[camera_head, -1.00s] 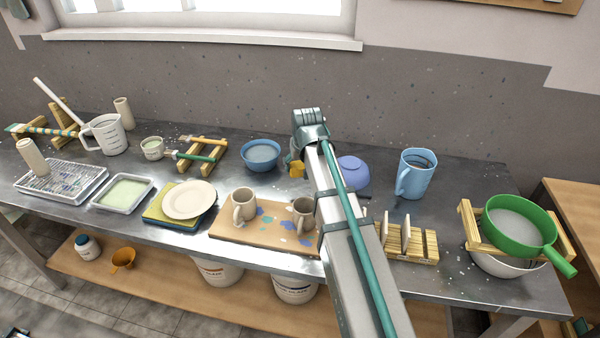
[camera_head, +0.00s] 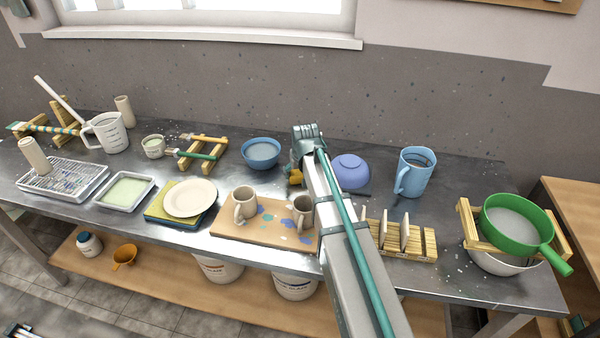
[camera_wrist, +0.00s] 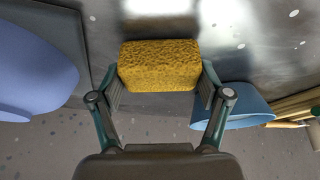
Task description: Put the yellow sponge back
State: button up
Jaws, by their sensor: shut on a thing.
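The yellow sponge (camera_wrist: 160,68) is held between the two fingers of my gripper (camera_wrist: 158,85) in the wrist view. In the head view, only a small part of the sponge (camera_head: 296,178) shows beside my gripper (camera_head: 300,168), above the metal table between the blue bowl and the periwinkle bowl. My arm hides much of the gripper there. I cannot tell whether the sponge touches the table.
A blue bowl (camera_head: 261,158) stands left of my gripper, and a periwinkle bowl (camera_head: 350,172) stands right, by a dark flat slab (camera_wrist: 88,45). A board (camera_head: 226,228) with two mugs is in front. A blue pitcher (camera_head: 415,173) stands farther right.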

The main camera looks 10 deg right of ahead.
jog(key=shift+f, duration=0.15)
jog(key=o, duration=1.5)
jog(key=b+v, duration=0.1)
jog(key=v, duration=1.1)
jog(key=shift+b, duration=0.3)
